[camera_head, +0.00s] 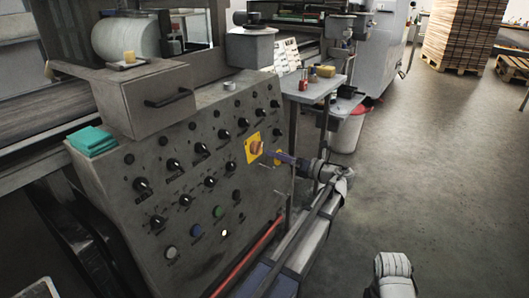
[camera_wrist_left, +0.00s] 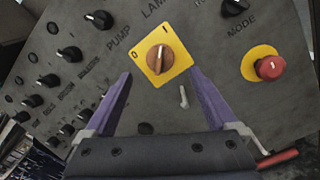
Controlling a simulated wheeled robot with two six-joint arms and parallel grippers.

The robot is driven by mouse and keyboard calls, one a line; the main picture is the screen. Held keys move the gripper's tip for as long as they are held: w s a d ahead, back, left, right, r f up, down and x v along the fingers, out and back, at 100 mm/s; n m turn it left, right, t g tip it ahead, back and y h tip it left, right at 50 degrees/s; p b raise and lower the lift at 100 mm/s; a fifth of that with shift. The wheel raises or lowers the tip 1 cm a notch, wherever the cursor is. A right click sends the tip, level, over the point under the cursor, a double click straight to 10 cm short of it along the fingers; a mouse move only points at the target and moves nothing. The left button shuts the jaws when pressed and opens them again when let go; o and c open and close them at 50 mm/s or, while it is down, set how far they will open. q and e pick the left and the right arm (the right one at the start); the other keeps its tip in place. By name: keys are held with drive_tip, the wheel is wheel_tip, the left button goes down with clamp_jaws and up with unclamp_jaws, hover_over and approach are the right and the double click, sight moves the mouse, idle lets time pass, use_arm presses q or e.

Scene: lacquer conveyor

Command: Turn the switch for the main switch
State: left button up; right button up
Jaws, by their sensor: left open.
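The main switch is an orange-brown rotary knob (camera_head: 256,147) on a yellow square plate on the sloped grey control panel. In the left wrist view the knob (camera_wrist_left: 159,58) shows at upper centre, its ridge roughly upright in the picture; which mark it points to I cannot tell. My left gripper (camera_head: 272,155) reaches in from the right side of the panel. Its purple fingers (camera_wrist_left: 160,76) are open and empty, pointing at the switch, one to each side of the plate in the picture. They look apart from the knob.
A red mushroom button (camera_wrist_left: 270,67) on a yellow ring sits right of the switch. Several black knobs (camera_head: 173,164) cover the panel. A small keylike lever (camera_wrist_left: 183,96) lies below the switch. A side table (camera_head: 318,90) holds cans and a sponge. The floor at right is open.

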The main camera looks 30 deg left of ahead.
sight(257, 148)
use_arm(q)
drive_tip(key=a, duration=0.6)
drive_tip(key=shift+w+a, duration=0.25)
drive_tip(key=shift+a, duration=0.15)
drive_tip(key=c, duration=1.4)
